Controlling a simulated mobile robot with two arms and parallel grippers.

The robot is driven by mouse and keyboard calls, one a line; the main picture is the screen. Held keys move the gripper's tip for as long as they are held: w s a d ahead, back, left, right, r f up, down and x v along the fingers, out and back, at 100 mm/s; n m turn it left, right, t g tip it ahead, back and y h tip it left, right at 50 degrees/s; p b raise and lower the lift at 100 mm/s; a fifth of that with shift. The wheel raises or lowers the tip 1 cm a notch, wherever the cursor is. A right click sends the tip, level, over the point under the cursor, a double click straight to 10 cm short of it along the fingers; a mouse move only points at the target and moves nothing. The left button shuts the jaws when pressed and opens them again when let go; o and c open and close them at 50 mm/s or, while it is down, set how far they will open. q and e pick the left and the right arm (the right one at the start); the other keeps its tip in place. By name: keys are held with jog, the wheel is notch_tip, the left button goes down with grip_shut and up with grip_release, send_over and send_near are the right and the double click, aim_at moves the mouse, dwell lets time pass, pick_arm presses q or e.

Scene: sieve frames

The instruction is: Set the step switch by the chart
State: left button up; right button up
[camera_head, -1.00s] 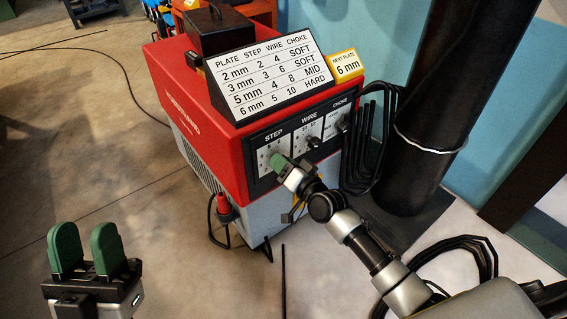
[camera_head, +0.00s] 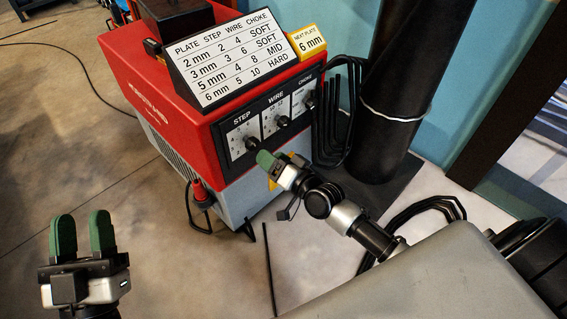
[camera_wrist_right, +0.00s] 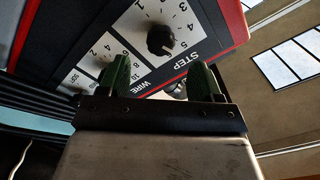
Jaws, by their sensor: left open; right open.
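The step switch is a black knob (camera_head: 251,144) on the white STEP plate, at the left of the red machine's front panel. It shows larger in the right wrist view (camera_wrist_right: 160,40), with numbers around it; I cannot tell which one it points to. The chart (camera_head: 238,60) stands on the machine; its 6 mm row reads step 5, wire 10, choke HARD. A yellow card (camera_head: 309,41) reads NEXT PLATE 6 mm. My right gripper (camera_head: 268,161) is open, empty and apart from the knob, just below the panel. My left gripper (camera_head: 82,236) is open and empty at lower left.
The WIRE knob (camera_head: 282,121) and CHOKE knob (camera_head: 310,101) sit right of the step switch. Black cables (camera_head: 340,110) hang at the machine's right side, near a thick dark column (camera_head: 411,90). The floor left of the machine is mostly clear.

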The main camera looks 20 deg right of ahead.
pick_arm(q)
jog(key=shift+w+a+f+g+y, duration=0.1)
jog(key=shift+w+f+g+y, duration=0.2)
jog(key=shift+f+g, duration=0.25)
jog(key=shift+w+f+g+y, duration=0.2)
jog(key=shift+w+f+g, duration=0.05)
jog(key=shift+f+g, duration=0.3)
pick_arm(e)
jog(key=shift+v, duration=2)
